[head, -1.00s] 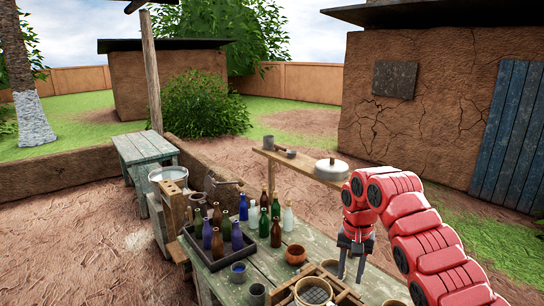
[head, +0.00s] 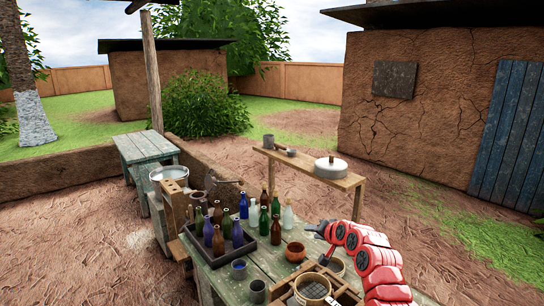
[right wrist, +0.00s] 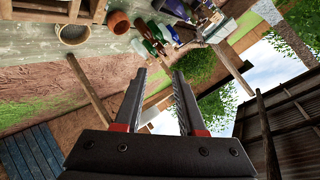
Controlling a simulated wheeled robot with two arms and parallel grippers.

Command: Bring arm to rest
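My right arm (head: 372,262) is red and comes in from the lower right of the head view. Its gripper (head: 318,229) is small there and points left, above the far right edge of the green worktable (head: 258,262). In the right wrist view the two fingers of my right gripper (right wrist: 158,82) stand apart with nothing between them. They hang in free air, and the table and bottles show beyond them, turned sideways. My left arm and gripper are not in view.
A dark tray (head: 218,254) of bottles stands on the worktable, with more bottles beside it. A bench behind holds a lidded pot (head: 331,167).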

